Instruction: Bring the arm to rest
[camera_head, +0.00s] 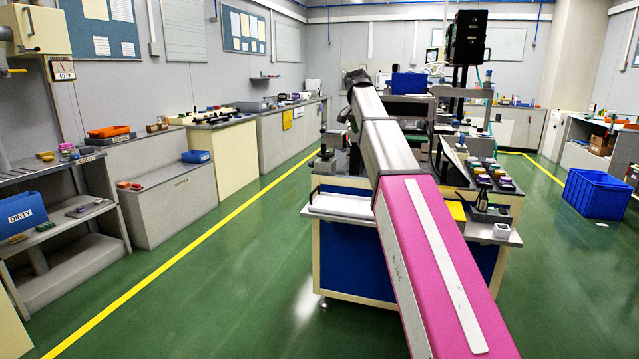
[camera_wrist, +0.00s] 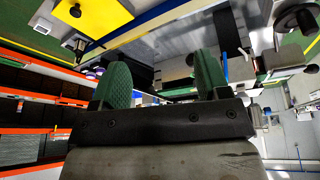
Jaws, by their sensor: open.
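My arm stretches forward from the bottom right of the head view, over the blue-sided workbench (camera_head: 350,250). Its far end is near the middle of the picture, and my gripper's fingers cannot be made out there. In the wrist view my gripper (camera_wrist: 162,78) shows two green textured fingers standing apart with a clear gap. Nothing is held between them. Behind the fingers, a grey surface with a blue edge and a yellow panel (camera_wrist: 84,22) show at a steep tilt.
A blue crate (camera_head: 597,193) stands on the floor at the right. Shelves with a blue bin (camera_head: 22,214) and grey cabinets line the left wall. The workbench carries a white tray (camera_head: 342,206) and small parts. Green floor is open left of the workbench.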

